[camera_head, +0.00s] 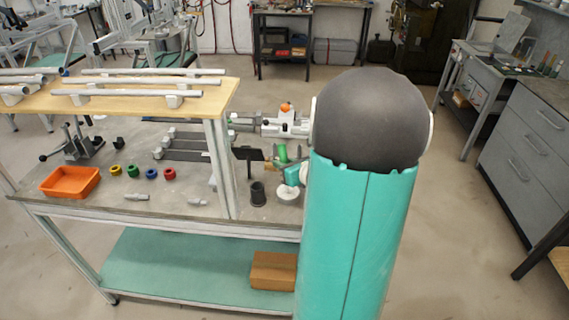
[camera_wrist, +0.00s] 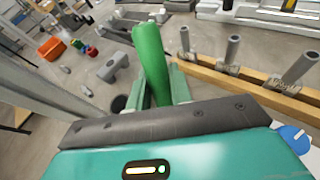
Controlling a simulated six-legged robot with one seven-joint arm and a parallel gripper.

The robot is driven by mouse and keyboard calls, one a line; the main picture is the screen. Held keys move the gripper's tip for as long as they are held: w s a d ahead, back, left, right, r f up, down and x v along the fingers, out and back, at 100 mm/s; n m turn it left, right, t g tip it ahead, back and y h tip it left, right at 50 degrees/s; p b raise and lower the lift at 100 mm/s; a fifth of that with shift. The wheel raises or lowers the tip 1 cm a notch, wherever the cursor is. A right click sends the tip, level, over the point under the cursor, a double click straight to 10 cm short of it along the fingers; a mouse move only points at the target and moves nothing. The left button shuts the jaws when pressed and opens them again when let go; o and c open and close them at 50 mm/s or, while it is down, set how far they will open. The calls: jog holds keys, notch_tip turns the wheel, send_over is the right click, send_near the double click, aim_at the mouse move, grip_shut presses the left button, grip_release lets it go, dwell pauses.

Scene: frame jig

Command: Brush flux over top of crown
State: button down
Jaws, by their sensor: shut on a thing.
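My gripper (camera_head: 293,174) is low over the bench, partly hidden by my arm in the head view. It is shut on a green handle (camera_wrist: 150,55), which stands up between the fingers in the wrist view; the handle also shows in the head view (camera_head: 282,153). The handle's working end is hidden, so I cannot see bristles or flux. A dark T-shaped piece (camera_head: 248,156) stands left of my gripper. A grey block with a hole (camera_wrist: 112,68) lies beyond the fingers in the wrist view. I cannot tell for sure which piece is the crown.
A dark cup (camera_head: 258,194) and a white round dish (camera_head: 287,193) stand near the bench's front edge. An orange tray (camera_head: 70,182) and several coloured rings (camera_head: 151,173) are at left. A wooden rail (camera_wrist: 262,92) with upright grey tubes is right of the fingers.

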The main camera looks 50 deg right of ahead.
jog(key=shift+r, duration=3.5)
